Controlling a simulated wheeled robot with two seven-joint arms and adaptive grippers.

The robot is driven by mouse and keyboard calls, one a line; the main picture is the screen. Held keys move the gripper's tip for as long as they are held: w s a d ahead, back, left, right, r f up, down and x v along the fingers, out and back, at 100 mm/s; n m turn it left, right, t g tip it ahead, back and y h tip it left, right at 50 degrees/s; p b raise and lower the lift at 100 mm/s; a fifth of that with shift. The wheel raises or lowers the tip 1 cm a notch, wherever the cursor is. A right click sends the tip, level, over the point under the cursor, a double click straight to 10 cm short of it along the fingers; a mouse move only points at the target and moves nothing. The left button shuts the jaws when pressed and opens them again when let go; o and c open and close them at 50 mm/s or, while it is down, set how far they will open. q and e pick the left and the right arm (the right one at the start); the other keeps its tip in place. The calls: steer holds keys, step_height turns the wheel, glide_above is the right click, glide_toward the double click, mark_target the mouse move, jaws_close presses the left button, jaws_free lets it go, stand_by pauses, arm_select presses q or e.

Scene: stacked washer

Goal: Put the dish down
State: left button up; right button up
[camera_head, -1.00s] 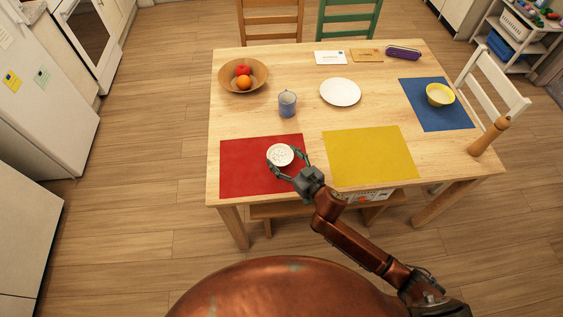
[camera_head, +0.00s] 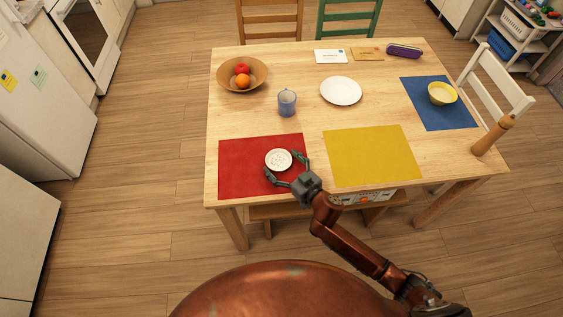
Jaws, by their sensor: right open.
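A small white speckled dish (camera_head: 278,160) rests on the red placemat (camera_head: 240,180) at the table's front left. My right gripper (camera_head: 282,170) is open at the dish's front right side. Its two fingers are spread, one in front of the dish and one to its right. Whether a fingertip touches the dish I cannot tell. My left gripper is not in view.
The wooden table (camera_head: 310,120) also holds a yellow placemat (camera_head: 371,157), a blue placemat (camera_head: 452,117) with a yellow bowl (camera_head: 441,94), a white plate (camera_head: 341,91), a blue mug (camera_head: 287,102) and a fruit bowl (camera_head: 226,75). Envelopes and a purple case lie at the back.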

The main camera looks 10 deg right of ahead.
steer(key=shift+r, duration=0.1)
steer(key=shift+s+d+r, duration=0.1)
steer(key=p+v, duration=0.2)
steer(key=v, duration=0.9)
steer(key=shift+s+d, duration=0.2)
steer(key=shift+s, duration=0.1)
